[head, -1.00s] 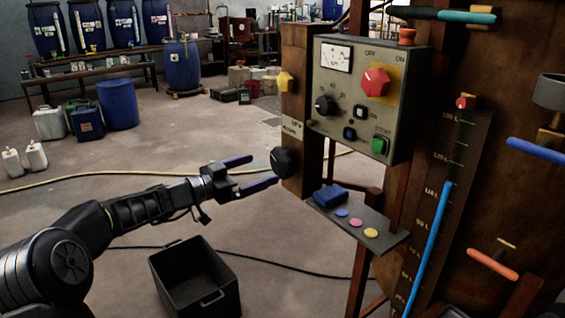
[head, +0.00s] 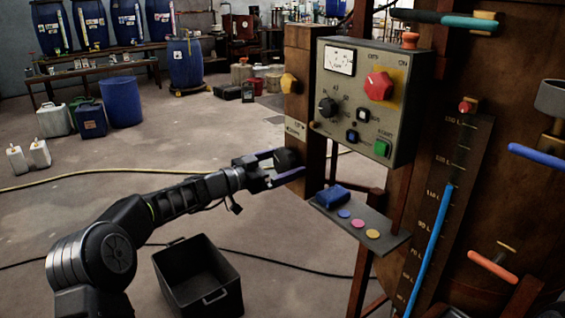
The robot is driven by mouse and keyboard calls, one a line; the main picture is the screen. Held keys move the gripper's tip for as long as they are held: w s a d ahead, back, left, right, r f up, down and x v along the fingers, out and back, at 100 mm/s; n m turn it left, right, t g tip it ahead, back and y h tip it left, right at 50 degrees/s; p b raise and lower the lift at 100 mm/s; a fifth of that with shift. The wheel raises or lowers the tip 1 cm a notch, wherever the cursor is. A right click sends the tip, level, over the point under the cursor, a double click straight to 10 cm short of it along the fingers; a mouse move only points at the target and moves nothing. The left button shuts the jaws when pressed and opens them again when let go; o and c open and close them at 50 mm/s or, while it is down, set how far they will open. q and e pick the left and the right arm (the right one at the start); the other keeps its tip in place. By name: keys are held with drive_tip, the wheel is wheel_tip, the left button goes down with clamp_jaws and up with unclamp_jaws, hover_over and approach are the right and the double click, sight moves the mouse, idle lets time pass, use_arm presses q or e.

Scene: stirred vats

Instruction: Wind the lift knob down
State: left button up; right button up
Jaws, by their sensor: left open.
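The lift knob (head: 289,159) is a round black knob on the side of the wooden post (head: 302,110), below a small label plate (head: 295,128). Part of the knob is hidden by the gripper. My right gripper is not in view.
A grey control box (head: 359,98) with a red knob and green button is right of the post. A small shelf (head: 390,243) with a blue block and coloured discs juts out below. A black crate (head: 200,282) stands on the floor under my left arm.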

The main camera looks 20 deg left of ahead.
use_arm(q)
drive_tip(key=c, duration=1.3)
